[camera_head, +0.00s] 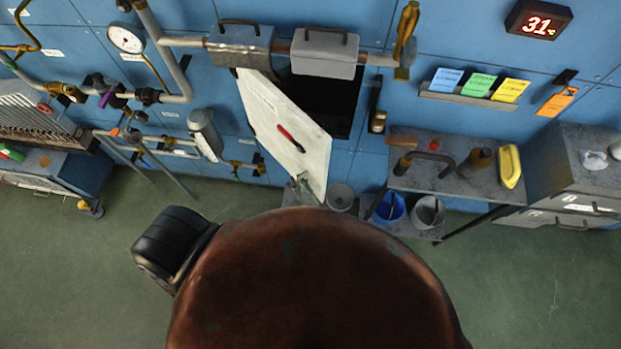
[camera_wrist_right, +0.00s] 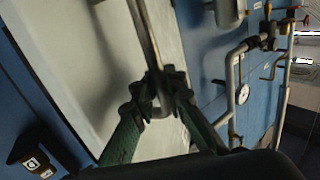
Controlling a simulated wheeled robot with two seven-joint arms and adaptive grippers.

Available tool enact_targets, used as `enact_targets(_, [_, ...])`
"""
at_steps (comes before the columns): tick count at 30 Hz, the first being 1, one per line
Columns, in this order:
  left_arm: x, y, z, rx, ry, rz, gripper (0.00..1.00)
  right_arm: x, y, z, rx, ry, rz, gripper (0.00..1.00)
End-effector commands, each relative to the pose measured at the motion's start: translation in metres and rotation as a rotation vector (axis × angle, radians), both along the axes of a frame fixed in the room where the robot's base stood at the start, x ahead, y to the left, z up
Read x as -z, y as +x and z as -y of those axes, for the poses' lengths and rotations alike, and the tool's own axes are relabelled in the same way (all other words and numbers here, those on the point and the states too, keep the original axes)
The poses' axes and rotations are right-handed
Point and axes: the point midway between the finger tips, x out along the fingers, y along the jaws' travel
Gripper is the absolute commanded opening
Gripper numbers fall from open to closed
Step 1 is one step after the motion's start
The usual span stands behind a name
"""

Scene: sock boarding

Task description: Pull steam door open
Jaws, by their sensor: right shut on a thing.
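The steam door (camera_head: 275,115) is a pale panel standing swung out at an angle from a dark opening (camera_head: 335,100) in the blue wall. A short red piece (camera_head: 290,138) is on its face. My right gripper (camera_head: 301,188) shows small at the door's lower edge, mostly hidden by a large brown rounded shape. In the right wrist view, the greenish fingers of my right gripper (camera_wrist_right: 158,98) are closed around a grey metal bar (camera_wrist_right: 147,40) in front of the pale door face (camera_wrist_right: 100,70). My left gripper is not in view.
Pipes with a gauge (camera_head: 126,38) run along the wall to the left. A grey shelf (camera_head: 440,178) with tools stands at the right, above blue (camera_head: 390,207) and grey (camera_head: 428,212) buckets. Green floor (camera_head: 530,290) is clear at the lower right.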

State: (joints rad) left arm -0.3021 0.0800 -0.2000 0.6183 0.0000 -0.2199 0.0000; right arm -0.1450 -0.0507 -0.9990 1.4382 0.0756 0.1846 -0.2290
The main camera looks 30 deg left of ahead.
Motion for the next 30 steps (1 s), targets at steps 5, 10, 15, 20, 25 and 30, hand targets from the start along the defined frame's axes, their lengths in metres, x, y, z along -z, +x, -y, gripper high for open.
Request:
enact_targets(5, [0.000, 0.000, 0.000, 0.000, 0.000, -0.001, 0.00, 0.003, -0.004, -0.002, -0.006, -0.005, -0.002, 0.00])
enact_targets(10, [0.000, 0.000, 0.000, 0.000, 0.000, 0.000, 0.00, 0.003, -0.004, -0.002, -0.007, -0.005, -0.003, 0.00])
enact_targets(15, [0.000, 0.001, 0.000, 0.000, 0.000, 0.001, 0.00, 0.003, -0.003, -0.002, -0.006, -0.004, -0.003, 0.17])
enact_targets(20, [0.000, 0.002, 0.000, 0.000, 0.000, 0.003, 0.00, 0.002, -0.003, -0.002, -0.005, -0.002, -0.002, 0.17])
enact_targets(25, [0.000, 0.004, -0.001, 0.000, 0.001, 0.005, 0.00, 0.002, -0.004, 0.000, -0.003, -0.002, -0.002, 0.17])
enact_targets(30, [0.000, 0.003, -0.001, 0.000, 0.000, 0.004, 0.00, 0.003, -0.016, 0.017, -0.003, -0.004, -0.003, 0.17])
